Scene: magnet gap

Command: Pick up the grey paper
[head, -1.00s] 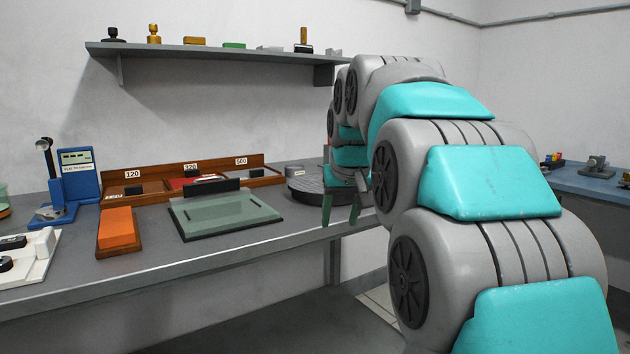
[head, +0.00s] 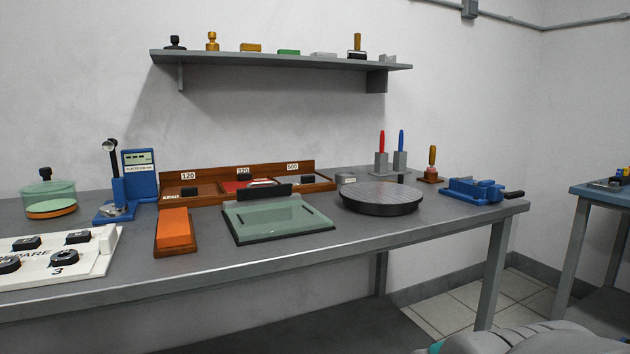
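A wooden tray (head: 268,170) stands at the back of the grey bench, with three compartments labelled 120, 320 and 500. The left one looks brown inside and the middle one holds a red sheet (head: 231,186). The right one, under 500, looks dark inside, partly hidden by a black bar in front. Each seems to have a small black block in it. I cannot clearly make out the grey paper; it may lie in the right compartment, but it is too small to tell. My gripper is out of view; only part of my arm shows at the bottom right.
On the bench (head: 400,232) are an orange block (head: 173,229), a green glass plate (head: 275,222), a round dark turntable (head: 381,197), a blue vise (head: 475,190) and a white board (head: 60,262). A shelf (head: 285,62) hangs above. The bench's front strip is clear.

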